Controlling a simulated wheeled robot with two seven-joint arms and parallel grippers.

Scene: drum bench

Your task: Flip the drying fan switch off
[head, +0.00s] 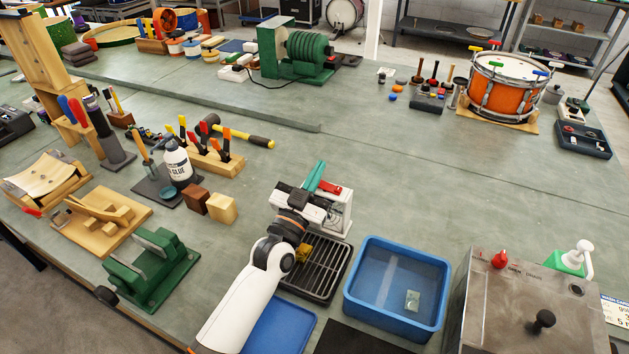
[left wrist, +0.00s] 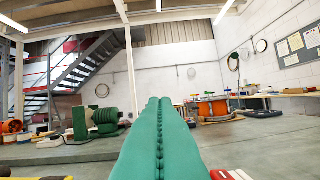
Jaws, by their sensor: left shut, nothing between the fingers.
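A white box-shaped unit (head: 340,217), which looks like the drying fan, stands at the back of a black drying rack (head: 322,277). A red switch-like piece (head: 331,188) sits on its top; which way it is tipped I cannot tell. My left gripper (head: 316,172) is over the unit's left side, its teal fingers shut and empty, just left of the red piece. Whether they touch it is unclear. My wrist hides part of the unit. In the left wrist view the closed fingers (left wrist: 160,102) point forward, with a red and white part (left wrist: 230,175) at lower right. My right gripper is not in view.
A blue water tub (head: 437,293) stands right of the rack, with a steel box (head: 530,310) beyond it. A blue tray (head: 285,325) lies in front. Wooden blocks (head: 222,208) and a glue bottle (head: 177,163) stand left. The bench behind the unit is clear.

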